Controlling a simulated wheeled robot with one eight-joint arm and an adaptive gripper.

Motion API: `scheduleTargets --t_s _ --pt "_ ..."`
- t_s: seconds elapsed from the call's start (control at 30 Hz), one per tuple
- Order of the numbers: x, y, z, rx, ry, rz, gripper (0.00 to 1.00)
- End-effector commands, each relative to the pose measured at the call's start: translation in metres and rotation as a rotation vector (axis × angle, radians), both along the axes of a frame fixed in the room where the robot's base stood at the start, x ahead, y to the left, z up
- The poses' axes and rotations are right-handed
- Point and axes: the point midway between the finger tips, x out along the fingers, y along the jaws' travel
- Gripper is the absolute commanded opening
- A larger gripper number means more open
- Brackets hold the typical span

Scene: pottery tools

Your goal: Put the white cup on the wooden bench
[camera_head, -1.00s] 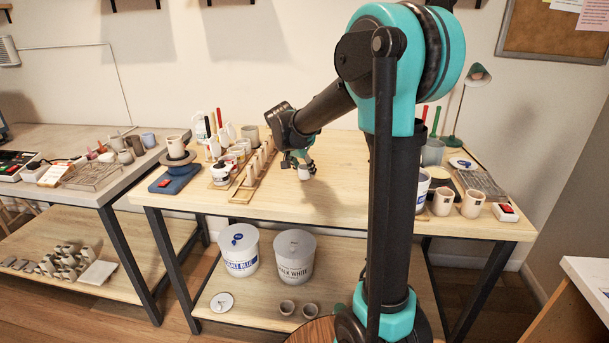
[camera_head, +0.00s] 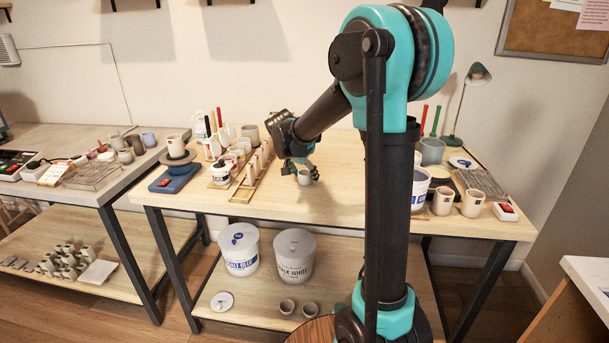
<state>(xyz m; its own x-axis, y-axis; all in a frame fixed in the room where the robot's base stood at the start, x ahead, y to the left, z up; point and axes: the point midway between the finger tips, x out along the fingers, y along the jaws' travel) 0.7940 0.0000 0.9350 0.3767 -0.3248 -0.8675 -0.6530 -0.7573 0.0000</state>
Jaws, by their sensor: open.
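A small white cup (camera_head: 304,178) is at the middle of the wooden bench (camera_head: 345,207), right by my gripper. My gripper (camera_head: 301,171) points down at the cup with its fingers open. The fingers are small and dark here, and I cannot tell whether they touch the cup. The cup seems to stand upright on the bench top, but its base is too small to see clearly. Another pale cup (camera_head: 175,146) stands on a dark round plate over a blue scale, at the bench's left end.
A wooden peg rack (camera_head: 250,180) and several pots and tools crowd the bench left of my gripper. Beige cups (camera_head: 472,203) and a red-buttoned box (camera_head: 506,211) stand at the right. The front middle is clear. Two buckets (camera_head: 294,256) stand on the lower shelf.

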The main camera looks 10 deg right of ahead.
Motion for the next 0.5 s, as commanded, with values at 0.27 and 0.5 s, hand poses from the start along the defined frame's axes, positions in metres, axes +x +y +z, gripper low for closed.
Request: scheduleTargets --t_s 0.27,0.5 --pt "-0.009 0.008 0.023 0.0 0.0 0.002 0.61" --pt "-0.028 0.024 0.066 0.001 0.001 0.002 0.61"
